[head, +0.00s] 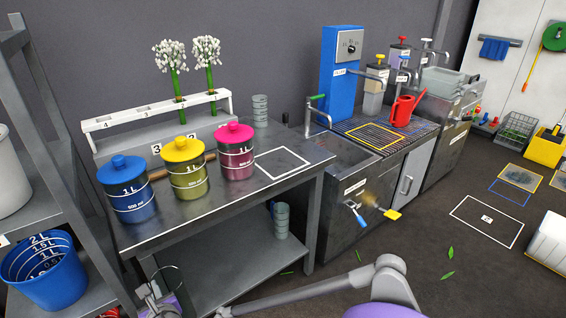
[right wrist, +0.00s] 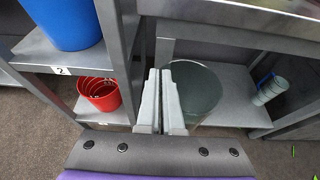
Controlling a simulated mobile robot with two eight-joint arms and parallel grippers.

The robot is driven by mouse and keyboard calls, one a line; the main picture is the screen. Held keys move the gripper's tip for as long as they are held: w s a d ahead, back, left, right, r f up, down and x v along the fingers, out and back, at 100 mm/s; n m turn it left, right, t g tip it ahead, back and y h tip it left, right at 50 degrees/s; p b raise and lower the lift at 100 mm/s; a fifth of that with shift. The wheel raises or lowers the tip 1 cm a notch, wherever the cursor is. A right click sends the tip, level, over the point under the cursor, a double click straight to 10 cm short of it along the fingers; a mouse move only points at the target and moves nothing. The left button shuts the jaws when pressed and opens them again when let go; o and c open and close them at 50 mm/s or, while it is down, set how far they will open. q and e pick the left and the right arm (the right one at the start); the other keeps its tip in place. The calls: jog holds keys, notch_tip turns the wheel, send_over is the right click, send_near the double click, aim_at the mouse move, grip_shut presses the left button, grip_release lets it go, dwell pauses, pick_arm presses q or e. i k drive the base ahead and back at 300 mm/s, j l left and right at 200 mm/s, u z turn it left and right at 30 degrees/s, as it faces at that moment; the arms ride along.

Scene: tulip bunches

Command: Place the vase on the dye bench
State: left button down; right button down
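The dye bench (head: 225,205) is a grey metal table with blue (head: 127,190), yellow (head: 186,170) and pink (head: 235,152) lidded tubs on top. A white square outline (head: 282,162) marks bare top at its right end. My right gripper (head: 158,298) is low in front of the bench, below its top. The vase, a see-through grey-green cylinder (right wrist: 203,95), shows in the right wrist view against the fingers (right wrist: 160,100). They look closed on its wall near the rim; only a thin rim (head: 172,268) shows in the head view. My left gripper is out of view.
A white rack (head: 158,113) with two white flower bunches stands at the bench's back. Grey cup stacks stand on the top (head: 260,110) and lower shelf (head: 281,220). A shelf unit with a blue bucket (head: 45,268) is at left; a sink (head: 345,155) is at right.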

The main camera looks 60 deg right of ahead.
aim_at(278, 162)
jog(key=l+z, duration=0.25)
jog(key=l, duration=0.5)
jog(key=k+l+z, duration=0.1)
jog(key=l+z, duration=0.2)
jog(key=l, duration=0.45)
